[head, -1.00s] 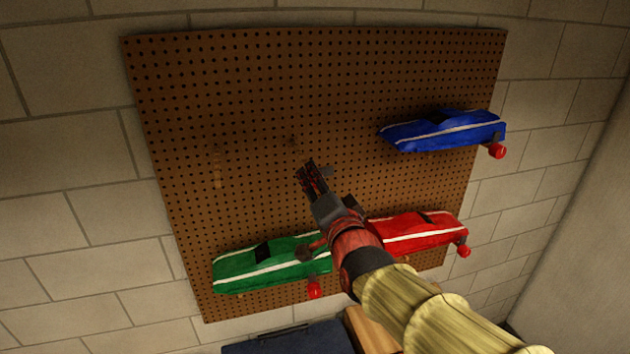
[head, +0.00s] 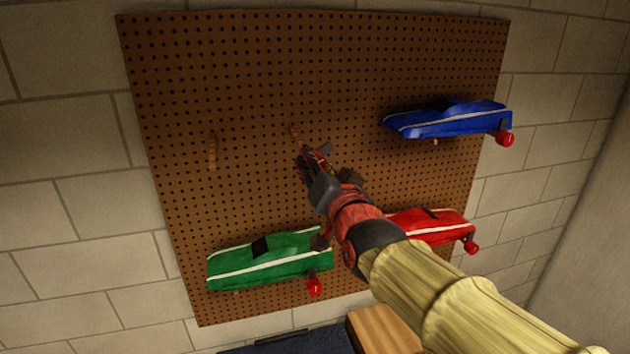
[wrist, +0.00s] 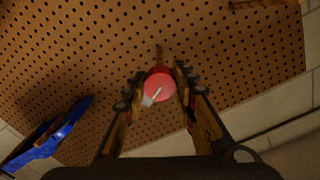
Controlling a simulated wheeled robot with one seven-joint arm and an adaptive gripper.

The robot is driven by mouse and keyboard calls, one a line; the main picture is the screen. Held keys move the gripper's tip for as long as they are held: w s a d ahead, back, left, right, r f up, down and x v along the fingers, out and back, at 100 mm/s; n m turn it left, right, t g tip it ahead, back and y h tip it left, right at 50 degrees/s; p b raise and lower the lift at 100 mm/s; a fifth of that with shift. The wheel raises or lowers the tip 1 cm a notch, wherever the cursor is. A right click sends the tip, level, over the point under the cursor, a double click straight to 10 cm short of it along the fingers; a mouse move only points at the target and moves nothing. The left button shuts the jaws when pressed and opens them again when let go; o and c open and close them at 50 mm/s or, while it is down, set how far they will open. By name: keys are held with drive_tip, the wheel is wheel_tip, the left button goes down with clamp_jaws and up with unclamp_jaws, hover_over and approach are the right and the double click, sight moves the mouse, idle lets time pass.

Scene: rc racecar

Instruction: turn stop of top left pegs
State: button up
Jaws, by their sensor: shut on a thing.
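Two wooden pegs stick out of the brown pegboard's upper left part. The left peg (head: 212,152) is bare in the head view, and the right peg (head: 295,133) is just above my gripper's tips. My gripper (head: 311,160) also shows in the wrist view (wrist: 157,88), its two fingers on either side of a round red stop (wrist: 160,84) with a pale lever. The fingers are shut on this stop. The right peg (wrist: 159,54) shows behind it. In the head view my fingers largely hide the stop.
The pegboard (head: 250,70) hangs on a block wall. A blue car (head: 450,119) sits at upper right, a green car (head: 270,262) at lower left and a red car (head: 435,225) at lower right, partly behind my arm. Red stops show by the cars.

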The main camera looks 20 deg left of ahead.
drive_tip(key=n+b, duration=0.2)
drive_tip(key=n, duration=0.1)
drive_tip(key=n+b, duration=0.1)
drive_tip(key=n, duration=0.2)
drive_tip(key=shift+r, duration=0.2)
drive_tip(key=n, duration=0.6)
drive_tip(key=shift+r+n, duration=0.15)
drive_tip(key=shift+n, duration=0.25)
drive_tip(key=shift+d, duration=0.1)
drive_tip(key=o, duration=1.1)
drive_tip(key=shift+o, duration=0.3)
drive_tip(key=shift+f, duration=0.2)
